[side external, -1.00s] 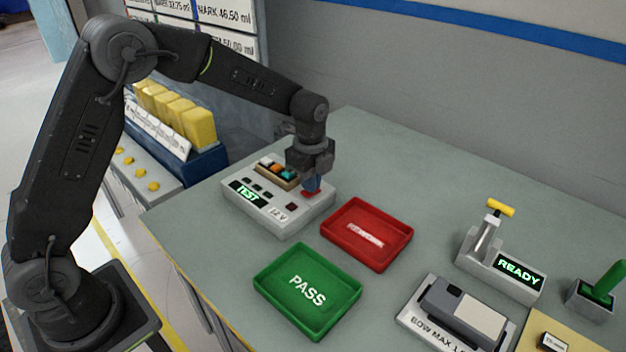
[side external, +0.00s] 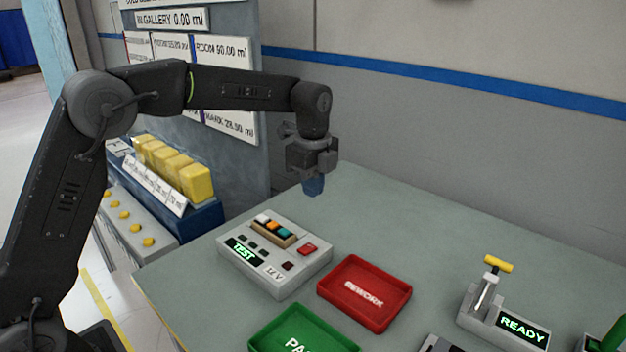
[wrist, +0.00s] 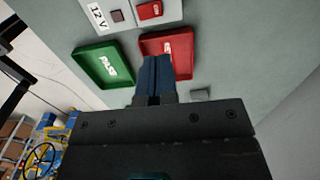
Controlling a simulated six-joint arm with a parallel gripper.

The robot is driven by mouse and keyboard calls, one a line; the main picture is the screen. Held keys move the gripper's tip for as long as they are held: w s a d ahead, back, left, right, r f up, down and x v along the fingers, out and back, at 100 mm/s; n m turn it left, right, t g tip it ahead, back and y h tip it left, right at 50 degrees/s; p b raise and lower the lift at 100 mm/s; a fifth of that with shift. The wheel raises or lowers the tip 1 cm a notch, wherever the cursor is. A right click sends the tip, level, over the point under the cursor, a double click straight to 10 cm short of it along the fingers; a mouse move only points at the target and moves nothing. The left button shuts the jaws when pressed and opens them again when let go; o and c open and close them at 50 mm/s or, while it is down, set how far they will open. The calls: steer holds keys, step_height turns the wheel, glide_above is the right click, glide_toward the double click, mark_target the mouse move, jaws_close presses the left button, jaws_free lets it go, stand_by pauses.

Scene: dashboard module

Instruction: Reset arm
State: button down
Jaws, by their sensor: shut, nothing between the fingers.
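My gripper (side external: 313,187) is in the air above the bench, higher than the test box (side external: 275,262) and slightly to its right. Its blue fingers are together with nothing between them, and they also show shut in the wrist view (wrist: 154,62). The grey test box has a lit green TEST display (side external: 243,249), a red button (side external: 308,249) and several coloured parts in a brown holder (side external: 274,232). The gripper is apart from the box and its button.
A red REWORK tray (side external: 364,292) and a green PASS tray (side external: 303,335) lie on the bench (side external: 430,240). A press with a yellow handle and READY display (side external: 506,318) stands at the right. A blue rack with yellow blocks (side external: 172,180) is at the left.

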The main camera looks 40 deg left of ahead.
steer(key=shift+r, duration=0.6)
steer(key=s+a+r+n+t, duration=0.1)
steer(key=s+r+n+t, duration=0.15)
steer(key=s+n, duration=0.4)
steer(key=s+a+r+n+t, duration=0.1)
steer(key=s+r+n, duration=0.25)
steer(key=s, duration=0.55)
steer(key=s+f+n+t, duration=0.2)
steer(key=s+f+n, duration=0.2)
steer(key=s+n, duration=0.4)
steer(key=s, duration=0.5)
steer(key=shift+s, duration=0.4)
